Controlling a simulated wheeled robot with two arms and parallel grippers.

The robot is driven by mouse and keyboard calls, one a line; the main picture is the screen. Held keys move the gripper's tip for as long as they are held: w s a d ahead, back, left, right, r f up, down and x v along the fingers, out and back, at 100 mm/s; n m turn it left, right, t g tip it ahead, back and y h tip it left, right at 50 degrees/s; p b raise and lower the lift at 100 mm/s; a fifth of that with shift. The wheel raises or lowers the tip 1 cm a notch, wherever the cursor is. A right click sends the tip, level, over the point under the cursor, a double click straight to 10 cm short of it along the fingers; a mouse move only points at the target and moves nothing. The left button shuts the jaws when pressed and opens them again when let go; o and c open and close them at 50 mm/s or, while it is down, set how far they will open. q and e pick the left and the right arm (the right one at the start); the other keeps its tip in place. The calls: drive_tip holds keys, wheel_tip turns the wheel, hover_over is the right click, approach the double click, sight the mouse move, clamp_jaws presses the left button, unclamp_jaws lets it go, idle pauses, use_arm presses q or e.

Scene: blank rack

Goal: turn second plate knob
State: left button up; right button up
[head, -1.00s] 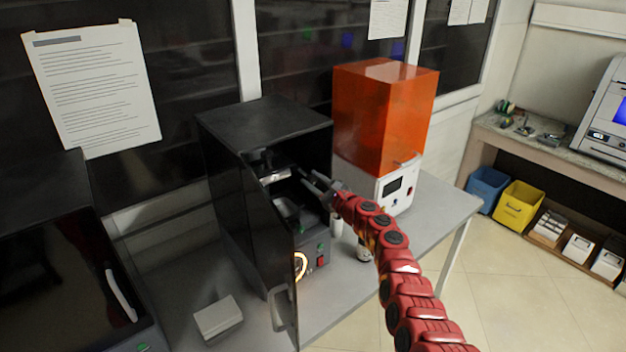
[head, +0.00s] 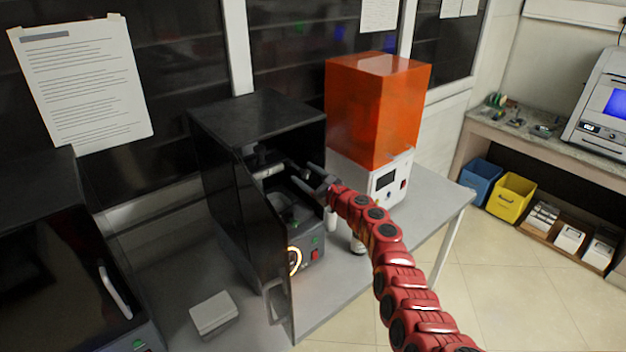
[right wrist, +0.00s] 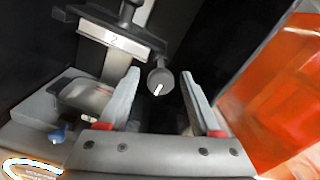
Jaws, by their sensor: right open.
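The black printer cabinet (head: 215,170) stands on the grey table with its door swung open. In the right wrist view, a plate labelled "2" (right wrist: 114,40) hangs inside it, and a round grey knob (right wrist: 161,80) with a white mark shows beside the plate. My right gripper (head: 306,172) reaches into the cabinet opening. In the right wrist view its open fingers (right wrist: 158,88) lie one on each side of the knob, with gaps between fingers and knob. I cannot tell whether the knob is fully between the fingertips in depth. My left gripper is not in view.
An orange-covered printer (head: 375,115) stands close to the right of the cabinet. The open door (head: 262,245) juts forward, left of my arm. A small white box (head: 213,313) lies on the table (head: 330,290). Another black machine (head: 60,270) stands at the left.

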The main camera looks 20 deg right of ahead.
sight(308, 174)
drive_tip(key=shift+s+d+p, duration=0.2)
drive_tip(key=shift+s+p, duration=0.2)
drive_tip(key=shift+s, duration=0.1)
drive_tip(key=p+v, duration=0.1)
drive_tip(key=v, duration=0.1)
drive_tip(key=p+v, duration=0.1)
drive_tip(key=v, duration=0.2)
drive_tip(key=shift+d+r, duration=0.1)
drive_tip(key=shift+r, duration=0.1)
drive_tip(key=b+v, duration=0.2)
drive_tip(key=v, duration=0.9)
drive_tip(key=shift+s+f, duration=0.1)
drive_tip(key=shift+f, duration=0.1)
